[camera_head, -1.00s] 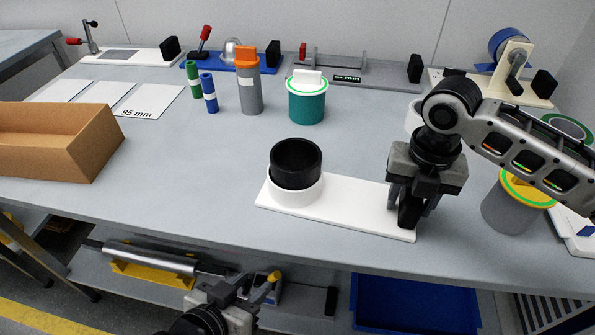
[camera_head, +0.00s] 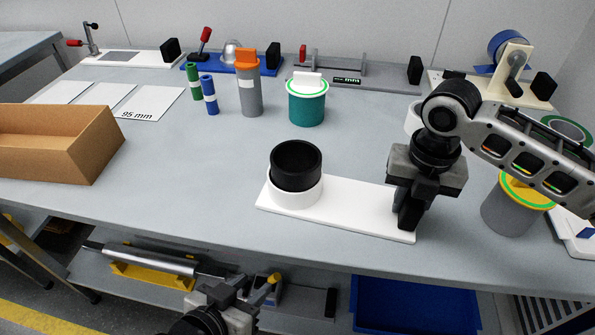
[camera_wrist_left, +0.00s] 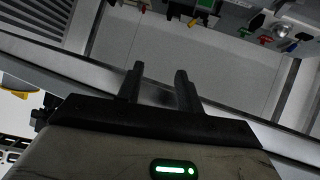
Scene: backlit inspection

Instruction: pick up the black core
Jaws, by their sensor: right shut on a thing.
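The black core (camera_head: 296,160) is a short black ring standing upright in a white round cup (camera_head: 296,192) at the left end of a white base plate (camera_head: 350,205). No gripper touches it. My right gripper (camera_head: 410,212) points down at the right end of this plate and is shut on the black block (camera_head: 407,217) there, which the fingers partly hide. My left gripper (camera_head: 256,287) is low in front of the table edge, away from the core. In the left wrist view its two fingers (camera_wrist_left: 158,85) stand apart with nothing between them.
A cardboard box (camera_head: 95,150) stands at the left. A teal canister (camera_head: 307,108), a grey canister (camera_head: 250,90) and two small tubes stand behind the core. A grey canister with yellow lid (camera_head: 510,210) stands right of my right gripper. The table left of the plate is clear.

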